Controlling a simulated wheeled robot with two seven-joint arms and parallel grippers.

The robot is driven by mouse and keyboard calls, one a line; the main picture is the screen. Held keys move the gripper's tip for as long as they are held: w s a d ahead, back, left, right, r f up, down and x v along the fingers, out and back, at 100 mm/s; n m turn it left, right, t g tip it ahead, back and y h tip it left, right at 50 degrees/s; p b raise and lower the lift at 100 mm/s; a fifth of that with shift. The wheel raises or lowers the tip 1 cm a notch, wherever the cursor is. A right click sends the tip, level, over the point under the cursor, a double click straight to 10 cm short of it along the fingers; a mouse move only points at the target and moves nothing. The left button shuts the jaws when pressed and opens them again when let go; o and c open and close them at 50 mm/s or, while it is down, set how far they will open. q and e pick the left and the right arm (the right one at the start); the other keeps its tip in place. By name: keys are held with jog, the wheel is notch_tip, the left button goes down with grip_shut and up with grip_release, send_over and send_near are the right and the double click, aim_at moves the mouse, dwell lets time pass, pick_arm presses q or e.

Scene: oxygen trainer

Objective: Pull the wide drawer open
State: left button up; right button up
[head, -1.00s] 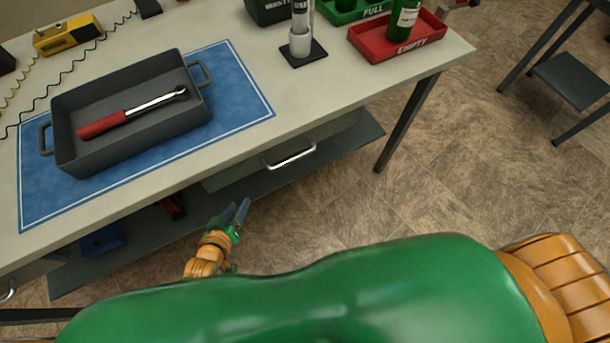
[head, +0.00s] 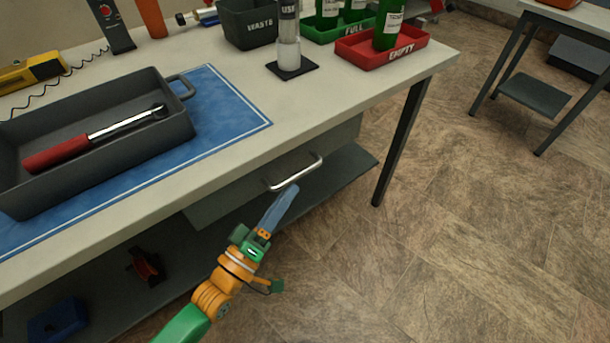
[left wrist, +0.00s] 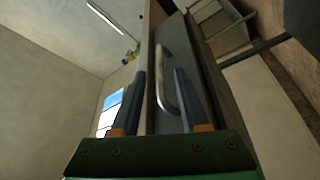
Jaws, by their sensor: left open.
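The wide drawer (head: 235,190) is a grey front under the workbench top, with a silver bar handle (head: 296,174). It looks shut or nearly so; I cannot tell exactly. My left gripper (head: 284,200) is in front of the drawer, its blue fingertips just below and near the handle in the head view. In the left wrist view, the two fingers of my left gripper (left wrist: 160,95) are spread apart and empty. The handle (left wrist: 166,82) shows between and beyond them, against the dark drawer front (left wrist: 190,60). My right gripper is not in view.
The bench carries a grey tray (head: 172,135) with a red-handled wrench (head: 90,140), a blue mat (head: 232,108), a black waste bin (head: 247,27), a green tray (head: 338,28) and a red tray (head: 352,54). A lower shelf (head: 345,172) lies beneath.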

aim_at(303, 171)
pick_arm(q)
jog(key=x, duration=0.6)
jog(key=shift+w+d, duration=0.15)
jog(key=shift+w, duration=0.1)
grip_shut()
dwell(1.0)
